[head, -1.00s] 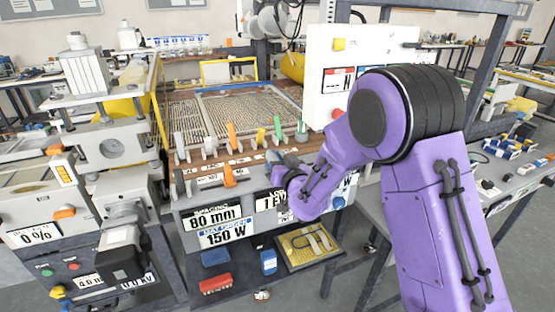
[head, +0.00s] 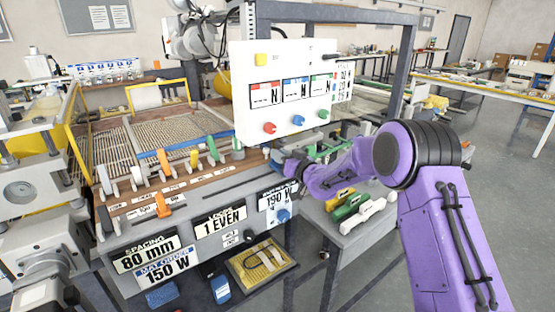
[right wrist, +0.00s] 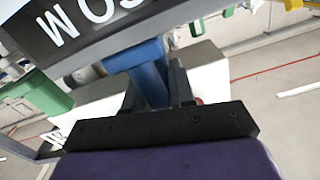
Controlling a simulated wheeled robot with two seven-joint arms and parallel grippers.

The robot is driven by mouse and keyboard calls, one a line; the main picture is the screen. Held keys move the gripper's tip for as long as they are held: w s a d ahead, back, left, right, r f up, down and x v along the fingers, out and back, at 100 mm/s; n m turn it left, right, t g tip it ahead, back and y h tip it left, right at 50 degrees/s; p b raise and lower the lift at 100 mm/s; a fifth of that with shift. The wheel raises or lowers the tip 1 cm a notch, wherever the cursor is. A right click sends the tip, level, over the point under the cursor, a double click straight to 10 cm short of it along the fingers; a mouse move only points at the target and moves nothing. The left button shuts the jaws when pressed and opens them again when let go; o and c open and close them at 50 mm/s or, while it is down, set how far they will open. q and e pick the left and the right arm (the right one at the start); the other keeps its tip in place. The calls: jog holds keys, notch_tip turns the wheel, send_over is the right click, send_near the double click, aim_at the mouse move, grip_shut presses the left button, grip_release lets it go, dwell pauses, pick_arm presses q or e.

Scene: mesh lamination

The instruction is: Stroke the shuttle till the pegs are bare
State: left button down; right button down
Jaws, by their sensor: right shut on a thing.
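My right gripper (head: 286,166), on the purple arm, is at the front rail of the bench, above the sign with the blue knob. In the right wrist view its dark fingers (right wrist: 155,95) are shut on a blue upright handle (right wrist: 150,72). I take this as the shuttle's handle; its blue part shows partly in the head view (head: 275,158), with the rest hidden by the gripper. Wire mesh (head: 165,132) lies on the bench behind a row of coloured levers, including an orange lever (head: 163,161). I cannot make out the pegs. My left gripper is not in view.
A white control panel (head: 285,90) stands close behind my gripper. A side table at the right holds green (head: 350,207) and white (head: 365,215) blocks. A grey post frame (head: 405,70) rises behind my arm. Open floor lies at the far right.

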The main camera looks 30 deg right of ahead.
jog(key=shift+d+r, duration=0.2)
jog(key=c, duration=1.1)
grip_release()
jog(key=shift+o, duration=0.2)
jog(key=shift+d+f, duration=0.1)
jog(key=shift+s+f, duration=0.1)
jog(key=shift+s, duration=0.15)
jog(key=s+b, duration=0.3)
jog(key=s, duration=0.7)
jog(key=shift+d, duration=0.45)
